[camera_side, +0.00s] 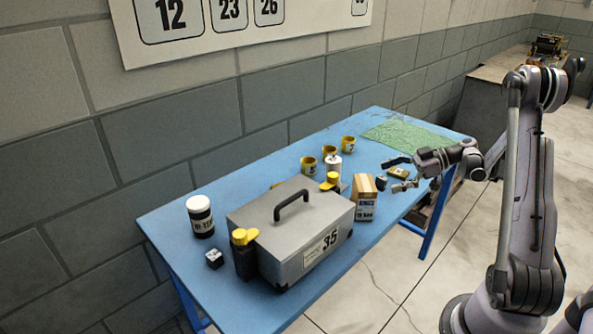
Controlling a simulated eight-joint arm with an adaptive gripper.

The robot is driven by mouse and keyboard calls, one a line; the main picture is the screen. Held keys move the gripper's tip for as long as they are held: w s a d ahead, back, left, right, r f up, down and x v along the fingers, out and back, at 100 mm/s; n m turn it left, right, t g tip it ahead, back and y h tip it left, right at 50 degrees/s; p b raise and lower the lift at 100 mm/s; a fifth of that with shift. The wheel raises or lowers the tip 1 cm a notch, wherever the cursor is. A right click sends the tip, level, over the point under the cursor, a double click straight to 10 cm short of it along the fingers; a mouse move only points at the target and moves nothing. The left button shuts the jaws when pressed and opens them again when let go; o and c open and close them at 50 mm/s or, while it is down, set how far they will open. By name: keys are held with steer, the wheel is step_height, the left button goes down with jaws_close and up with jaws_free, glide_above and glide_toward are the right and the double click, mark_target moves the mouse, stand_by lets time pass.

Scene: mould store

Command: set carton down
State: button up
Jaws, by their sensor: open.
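The carton (364,200) is a small tan box with a white and blue lower part. It stands upright on the blue table (185,246), just right of the large grey case. My gripper (391,175) is to the right of the carton, with its two fingers spread and pointing left. It looks apart from the carton and holds nothing that I can see. The carton's back and left sides are hidden.
The grey case (284,250) with yellow latches fills the table's front. Several yellow cups (308,164), a white canister (333,164), a small dark block (381,183) and a green cloth (408,135) lie farther back.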

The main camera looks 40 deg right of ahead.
mark_target(362, 190)
steer(key=w+a+r+m, duration=0.1)
steer(key=a, duration=0.1)
steer(key=w+a+r+m+g+h, duration=0.1)
steer(key=a, duration=0.2)
steer(key=w+a+r+m+g, duration=0.1)
steer(key=a, duration=0.2)
steer(key=shift+a+r+h, duration=0.2)
steer(key=shift+a+h, duration=0.05)
steer(key=shift+h, duration=0.05)
steer(key=a, duration=0.2)
steer(key=a+r+m+g+h, duration=0.1)
steer(key=a, duration=0.1)
steer(key=a+r+m+g+h, duration=0.1)
steer(key=a, duration=0.2)
steer(key=shift+s, duration=0.35)
steer(key=s+a+r+m+t+h, duration=0.1)
steer(key=s+a+r+m+h, duration=0.1)
steer(key=s+a+h, duration=0.3)
steer(key=s+a+m, duration=0.1)
steer(key=s+a, duration=0.2)
steer(key=a, duration=0.2)
steer(key=shift+s+r+m+t+h, duration=0.35)
steer(key=shift+s+m+t+h, duration=0.05)
steer(key=shift+a, duration=0.1)
